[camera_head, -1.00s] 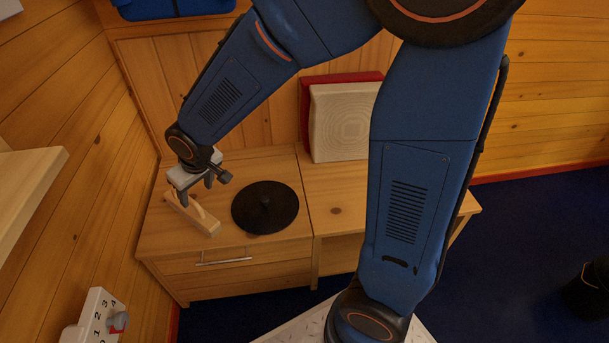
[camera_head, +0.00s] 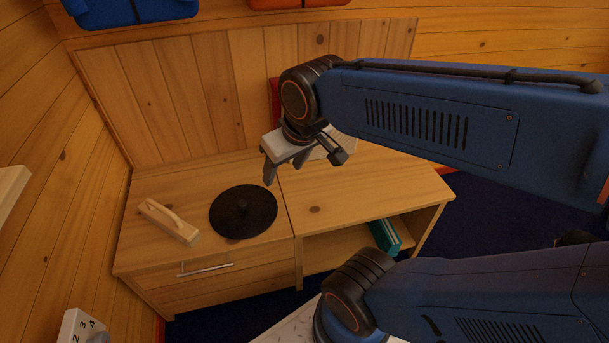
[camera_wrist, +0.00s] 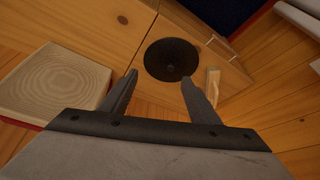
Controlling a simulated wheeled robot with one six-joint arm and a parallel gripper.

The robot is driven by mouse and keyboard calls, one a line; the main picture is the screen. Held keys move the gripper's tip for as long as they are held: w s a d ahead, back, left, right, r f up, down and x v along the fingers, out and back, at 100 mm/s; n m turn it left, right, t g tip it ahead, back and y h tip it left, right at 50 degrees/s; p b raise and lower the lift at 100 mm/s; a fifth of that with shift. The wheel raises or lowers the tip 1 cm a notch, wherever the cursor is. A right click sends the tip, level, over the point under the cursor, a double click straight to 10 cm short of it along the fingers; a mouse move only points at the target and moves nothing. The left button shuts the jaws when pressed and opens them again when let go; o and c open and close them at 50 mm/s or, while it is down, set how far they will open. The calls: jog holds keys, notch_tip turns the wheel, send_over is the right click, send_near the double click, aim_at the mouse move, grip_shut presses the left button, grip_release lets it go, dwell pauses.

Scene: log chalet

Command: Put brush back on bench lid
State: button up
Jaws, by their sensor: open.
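The brush (camera_head: 169,222), a pale wooden block with a handle on top, lies on the left part of the wooden bench lid (camera_head: 165,190). It also shows in the wrist view (camera_wrist: 212,84), right of the black disc. My gripper (camera_head: 285,176) is open and empty, raised above the bench near the seam between its two halves, to the right of the brush and apart from it. In the wrist view my two fingers (camera_wrist: 157,92) stand wide apart with nothing between them.
A black round disc (camera_head: 243,212) with a central knob lies right of the brush. Teal books (camera_head: 384,236) stand on the open shelf below.

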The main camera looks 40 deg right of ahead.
jog(key=shift+m, duration=0.4)
jog(key=s, duration=0.1)
jog(key=s+d, duration=0.1)
jog(key=s, duration=0.1)
jog(key=s+d, duration=0.1)
jog(key=s, duration=0.1)
jog(key=shift+r, duration=0.1)
jog(key=shift+w, duration=0.1)
